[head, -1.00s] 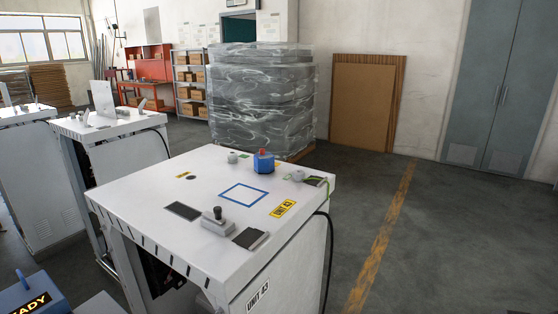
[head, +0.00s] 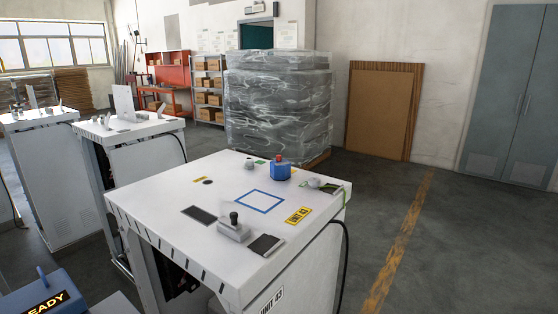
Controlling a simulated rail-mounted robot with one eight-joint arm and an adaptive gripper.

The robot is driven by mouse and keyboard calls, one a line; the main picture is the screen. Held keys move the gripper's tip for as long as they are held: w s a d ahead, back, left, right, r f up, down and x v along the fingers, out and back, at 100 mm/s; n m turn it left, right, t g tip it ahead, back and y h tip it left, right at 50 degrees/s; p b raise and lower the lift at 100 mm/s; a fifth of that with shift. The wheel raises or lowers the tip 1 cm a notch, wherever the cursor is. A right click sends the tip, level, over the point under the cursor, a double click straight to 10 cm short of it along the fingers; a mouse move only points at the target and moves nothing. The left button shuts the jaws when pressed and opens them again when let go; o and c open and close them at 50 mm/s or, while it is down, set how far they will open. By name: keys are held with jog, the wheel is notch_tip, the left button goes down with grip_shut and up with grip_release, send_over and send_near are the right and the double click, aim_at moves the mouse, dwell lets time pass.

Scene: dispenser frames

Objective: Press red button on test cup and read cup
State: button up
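A small blue unit (head: 281,172) with a red button (head: 278,158) on top stands on the white top of the cabinet marked UNIT 43 (head: 220,175). It is near the back edge, right behind a blue square outline (head: 260,201). It appears to be the test cup; no reading on it can be made out at this size. My gripper is not in view, so its state does not show.
A grey block with a black knob (head: 234,226) and dark plates (head: 266,246) sit at the cabinet's front. A green-yellow wire (head: 338,190) lies at its right edge. Similar cabinets stand left. Open floor (head: 400,240) lies to the right, with a wrapped pallet (head: 278,105) behind.

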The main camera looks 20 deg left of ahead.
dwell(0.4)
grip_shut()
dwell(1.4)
